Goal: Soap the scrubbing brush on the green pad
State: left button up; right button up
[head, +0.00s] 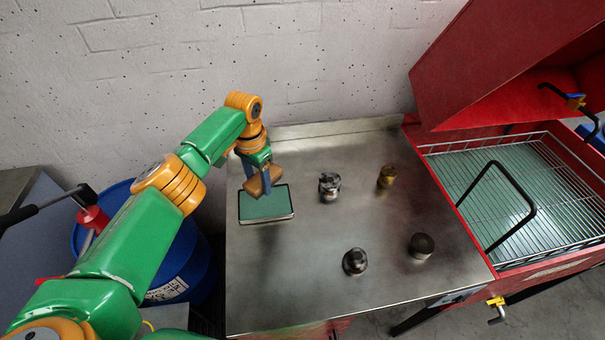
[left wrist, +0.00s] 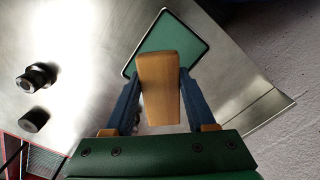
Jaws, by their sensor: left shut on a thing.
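The green pad (head: 266,206) lies in a shallow dark-rimmed tray on the left part of the steel table. It also shows at the top of the left wrist view (left wrist: 172,42). My left gripper (head: 262,183) is shut on the wooden scrubbing brush (left wrist: 160,88), with one blue finger on each side of it. The brush is over the back part of the pad in the head view. Its bristles are hidden, and I cannot tell whether they touch the pad. My right gripper is not in view.
Several small metal parts stand on the steel table (head: 310,260) right of the pad, among them a brass one (head: 387,176) and a dark cylinder (head: 421,245). A red open-lidded washer with a wire rack (head: 520,190) adjoins the right. A blue barrel (head: 200,262) stands left.

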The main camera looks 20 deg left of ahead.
aim_at(261, 206)
pick_arm(q)
jog(key=shift+s+a+f+n, duration=0.1)
jog(key=shift+a+f+n, duration=0.15)
jog(key=shift+a, duration=0.2)
jog(key=shift+f, duration=0.2)
notch_tip(261, 206, down, 6)
jog(key=b, duration=0.6)
jog(key=shift+d+r+b, duration=0.1)
jog(key=shift+b, duration=0.2)
jog(key=shift+r, duration=0.1)
jog(key=shift+d, duration=0.1)
jog(key=shift+f, duration=0.45)
dwell(0.8)
